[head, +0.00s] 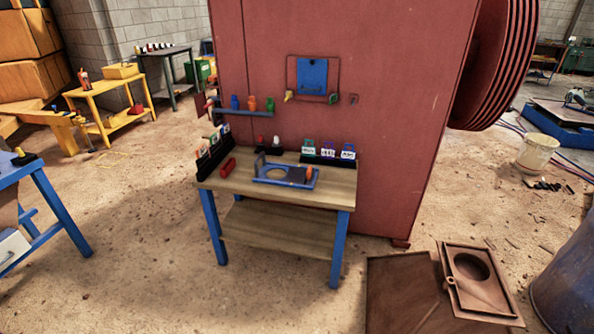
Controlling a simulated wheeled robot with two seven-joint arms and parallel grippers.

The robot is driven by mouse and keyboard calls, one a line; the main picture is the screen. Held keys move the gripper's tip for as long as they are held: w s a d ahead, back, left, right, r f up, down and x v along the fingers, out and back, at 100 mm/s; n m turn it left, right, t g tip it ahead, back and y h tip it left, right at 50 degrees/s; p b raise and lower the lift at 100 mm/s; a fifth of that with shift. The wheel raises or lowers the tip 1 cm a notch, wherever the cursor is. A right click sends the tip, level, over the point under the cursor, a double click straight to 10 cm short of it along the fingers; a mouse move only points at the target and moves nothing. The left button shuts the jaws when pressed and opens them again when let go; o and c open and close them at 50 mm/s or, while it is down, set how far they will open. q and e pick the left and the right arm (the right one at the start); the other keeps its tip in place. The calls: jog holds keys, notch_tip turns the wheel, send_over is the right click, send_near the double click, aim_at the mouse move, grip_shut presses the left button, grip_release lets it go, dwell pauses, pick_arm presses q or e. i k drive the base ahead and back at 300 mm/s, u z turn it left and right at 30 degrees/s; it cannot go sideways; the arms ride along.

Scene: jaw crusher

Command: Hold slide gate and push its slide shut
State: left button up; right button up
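A small slide gate (262,180) with a blue frame lies flat on the wooden top of a blue-legged workbench. A round opening shows in the left part of its frame. A dark slide plate (292,178) covers the right part, with an orange handle (309,173) at its right end. The opening looks mostly uncovered, so the slide appears pulled to the right. A grey upright piece stands at the frame's back left. Neither of my grippers is in view, and nothing is seen touching the gate.
The workbench (225,177) stands against a large red machine housing (400,110). Black racks with tags (328,157) line its back; a red object (228,165) lies at left. A rusty plate with a round hole (480,298) lies on the floor at right. Open floor lies in front.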

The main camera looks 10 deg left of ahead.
aim_at(302, 176)
jog(key=k, duration=0.55)
jog(key=u, duration=0.8)
jog(key=i, duration=0.65)
jog(key=u, duration=0.5)
jog(key=i, duration=0.9)
jog(key=z, duration=0.4)
